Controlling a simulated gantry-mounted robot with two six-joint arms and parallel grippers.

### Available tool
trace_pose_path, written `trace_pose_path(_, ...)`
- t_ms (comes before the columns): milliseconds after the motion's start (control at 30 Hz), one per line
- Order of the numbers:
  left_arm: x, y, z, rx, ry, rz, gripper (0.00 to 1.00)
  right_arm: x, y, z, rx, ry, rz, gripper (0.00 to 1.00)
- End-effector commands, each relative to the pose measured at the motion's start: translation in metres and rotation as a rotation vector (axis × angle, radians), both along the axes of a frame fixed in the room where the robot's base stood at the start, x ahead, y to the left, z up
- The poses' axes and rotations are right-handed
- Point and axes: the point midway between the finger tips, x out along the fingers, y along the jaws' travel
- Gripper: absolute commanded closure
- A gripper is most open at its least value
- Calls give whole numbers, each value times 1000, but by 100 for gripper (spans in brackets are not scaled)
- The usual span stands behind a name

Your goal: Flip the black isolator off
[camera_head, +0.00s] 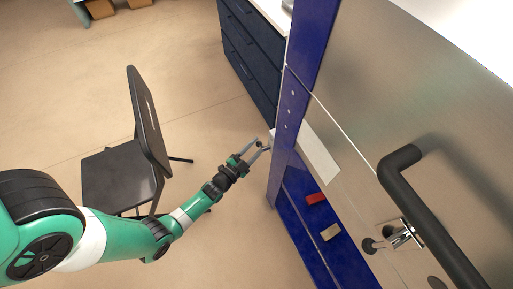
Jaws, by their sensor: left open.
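My left gripper (262,147) reaches in from the left, at the side edge of the kiln's blue frame (279,165). Its two fingers are open. A small dark piece (260,144) shows between the fingertips; it may be the black isolator, but it is too small to tell its position or whether the fingers touch it. The side face it would sit on is seen edge-on and mostly hidden. My right gripper is not in view.
The steel kiln door (400,90) has a thick black handle (425,215) and a chrome latch (402,233). A red block (316,198) and a beige block (331,232) sit on the blue front. A black chair (118,180) stands left of my forearm. Dark drawers (247,60) stand behind.

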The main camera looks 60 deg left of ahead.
Motion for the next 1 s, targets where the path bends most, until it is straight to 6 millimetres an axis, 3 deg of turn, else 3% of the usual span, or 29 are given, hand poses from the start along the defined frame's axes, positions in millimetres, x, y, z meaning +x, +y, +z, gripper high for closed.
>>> trace_pose_path(267,3,1,0,-1,1,0,56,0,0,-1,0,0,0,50)
trace_pose_path(533,3,1,0,0,0,0,100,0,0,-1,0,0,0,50)
trace_pose_path(1000,3,3,1,45,0,1,100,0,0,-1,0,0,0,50)
